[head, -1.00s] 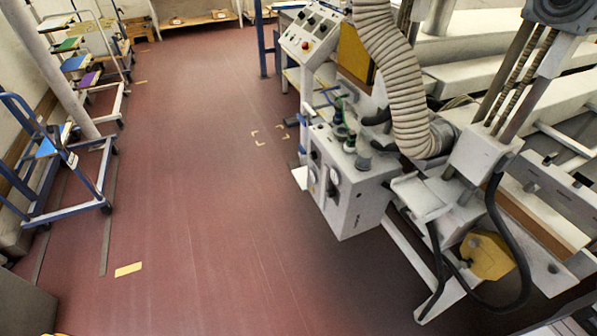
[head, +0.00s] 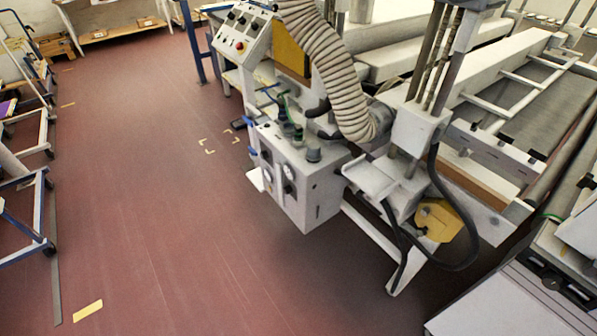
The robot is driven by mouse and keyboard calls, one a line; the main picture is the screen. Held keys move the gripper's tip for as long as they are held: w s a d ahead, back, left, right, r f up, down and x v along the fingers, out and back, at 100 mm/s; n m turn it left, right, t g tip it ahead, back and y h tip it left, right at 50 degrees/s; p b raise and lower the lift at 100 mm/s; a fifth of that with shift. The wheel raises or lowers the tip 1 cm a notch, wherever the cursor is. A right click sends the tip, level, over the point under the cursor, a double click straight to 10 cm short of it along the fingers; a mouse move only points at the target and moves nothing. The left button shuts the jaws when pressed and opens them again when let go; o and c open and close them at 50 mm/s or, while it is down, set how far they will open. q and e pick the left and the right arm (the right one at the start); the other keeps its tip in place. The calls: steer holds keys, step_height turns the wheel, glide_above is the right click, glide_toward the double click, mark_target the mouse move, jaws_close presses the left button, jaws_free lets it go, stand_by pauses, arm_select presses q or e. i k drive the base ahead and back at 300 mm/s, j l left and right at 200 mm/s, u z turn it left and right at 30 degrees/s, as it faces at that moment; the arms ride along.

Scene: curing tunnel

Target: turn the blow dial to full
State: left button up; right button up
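A grey-white control box (head: 310,190) stands at the front of the machine, in the middle of the head view. Its left face carries several dark dials and round gauges, among them a dark knob (head: 288,188) and a white gauge (head: 267,172). I cannot tell which one is the blow dial, and any labels are too small to read. A second, sloped control panel (head: 241,33) with knobs and a red button stands farther back. Neither of my grippers shows in the view.
A ribbed hose (head: 325,60) arches down behind the control box. The machine's frame and a yellow part (head: 445,221) fill the right. Blue-framed trolleys (head: 40,220) stand along the left edge. The red-brown floor (head: 170,200) between is clear.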

mark_target(286, 189)
steer(key=i+l, duration=0.25)
steer(key=i, duration=0.25)
steer(key=i+l+u, duration=0.1)
steer(key=i+l, duration=0.15)
steer(key=i, duration=0.3)
